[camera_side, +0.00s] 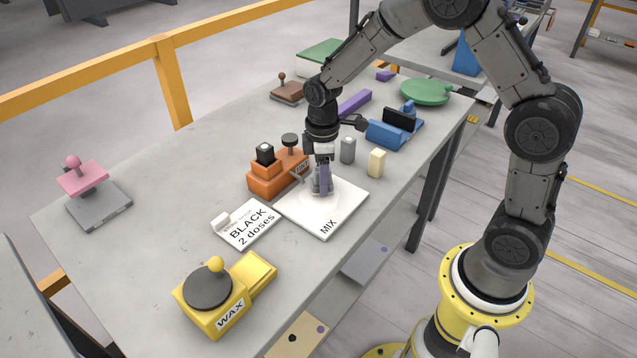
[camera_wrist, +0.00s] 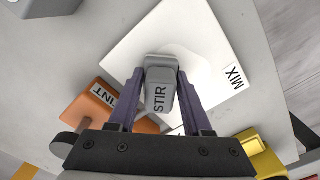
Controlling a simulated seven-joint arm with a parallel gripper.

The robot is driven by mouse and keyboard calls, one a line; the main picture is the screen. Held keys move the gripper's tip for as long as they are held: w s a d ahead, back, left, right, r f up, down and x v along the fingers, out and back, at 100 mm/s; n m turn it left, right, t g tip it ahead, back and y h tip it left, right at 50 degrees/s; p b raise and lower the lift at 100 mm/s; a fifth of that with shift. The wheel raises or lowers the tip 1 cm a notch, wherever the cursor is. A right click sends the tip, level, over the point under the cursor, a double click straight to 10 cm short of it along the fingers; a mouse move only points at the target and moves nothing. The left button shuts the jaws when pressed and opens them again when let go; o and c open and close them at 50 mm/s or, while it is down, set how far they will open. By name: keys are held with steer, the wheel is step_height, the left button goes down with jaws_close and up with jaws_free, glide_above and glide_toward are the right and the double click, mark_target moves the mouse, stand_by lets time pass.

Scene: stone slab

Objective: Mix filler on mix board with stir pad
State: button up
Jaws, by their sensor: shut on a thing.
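The white mix board (camera_side: 341,212), marked MIX, lies on the stone slab; it also shows in the wrist view (camera_wrist: 206,40). A pale patch of filler (camera_wrist: 190,60) lies on it, partly hidden by the pad. My gripper (camera_side: 322,178) is over the board, pointing down. In the wrist view its purple fingers (camera_wrist: 158,98) are shut on the grey stir pad (camera_wrist: 158,90), marked STIR. The pad is at the patch; whether its underside touches the board I cannot tell.
An orange tint dispenser (camera_side: 270,178) stands close behind the board. A card (camera_side: 247,224) reading BLACK 2 doses lies to its left. A yellow wax tin (camera_side: 212,300) is in front. Grey (camera_side: 347,150) and cream (camera_side: 376,163) blocks stand behind right.

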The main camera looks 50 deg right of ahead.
mark_target(305, 204)
steer(key=shift+w+d, duration=0.15)
steer(key=shift+d, duration=0.45)
steer(key=shift+a+f, duration=0.15)
steer(key=shift+a, duration=2.05)
jaws_close()
steer(key=shift+a, duration=1.35)
steer(key=shift+r, duration=3.15)
step_height(305, 204, up, 3)
